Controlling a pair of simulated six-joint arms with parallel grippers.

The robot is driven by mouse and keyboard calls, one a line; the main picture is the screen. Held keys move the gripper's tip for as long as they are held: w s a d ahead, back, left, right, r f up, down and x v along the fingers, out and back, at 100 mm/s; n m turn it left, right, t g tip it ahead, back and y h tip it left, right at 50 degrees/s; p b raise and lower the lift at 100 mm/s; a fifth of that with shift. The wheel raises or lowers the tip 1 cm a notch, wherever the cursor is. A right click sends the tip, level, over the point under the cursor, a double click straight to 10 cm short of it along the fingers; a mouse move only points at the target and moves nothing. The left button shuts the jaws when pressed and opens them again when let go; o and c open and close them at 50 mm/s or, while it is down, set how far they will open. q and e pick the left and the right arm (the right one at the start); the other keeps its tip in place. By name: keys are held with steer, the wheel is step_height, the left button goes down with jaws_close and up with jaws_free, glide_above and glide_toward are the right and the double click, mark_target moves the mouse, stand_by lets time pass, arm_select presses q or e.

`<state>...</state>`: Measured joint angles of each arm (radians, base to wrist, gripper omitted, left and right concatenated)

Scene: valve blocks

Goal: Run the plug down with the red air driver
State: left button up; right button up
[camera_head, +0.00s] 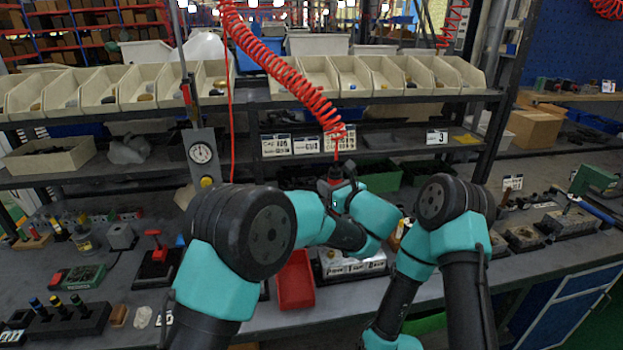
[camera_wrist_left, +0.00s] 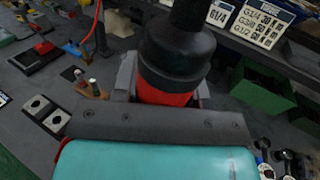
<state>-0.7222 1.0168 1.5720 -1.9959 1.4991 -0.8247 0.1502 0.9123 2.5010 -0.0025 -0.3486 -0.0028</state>
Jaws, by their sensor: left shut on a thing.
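The red air driver (camera_head: 335,173) hangs upright at the end of a red coiled hose (camera_head: 285,72) above the middle of the bench. In the left wrist view its black upper part (camera_wrist_left: 178,50) and red body (camera_wrist_left: 165,97) stand between the jaws. My left gripper (camera_head: 339,188) is shut on the red body. My arm hides the driver's lower end and what lies beneath it. A labelled block (camera_head: 352,266) shows partly below the arm. I cannot make out the plug. My right arm folds down at the right, and its gripper is out of view.
A red tray (camera_head: 295,283) lies left of the labelled block. A gauge post (camera_head: 202,153) and a red-handled tool on a black base (camera_head: 155,262) stand further left. Shelves of beige bins (camera_head: 155,88) cross the back. Valve blocks (camera_head: 565,222) sit at the right.

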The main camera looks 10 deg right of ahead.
stand_by(0.4)
arm_select(q)
steer(key=shift+f, duration=3.95)
stand_by(2.8)
steer(key=shift+r, duration=0.15)
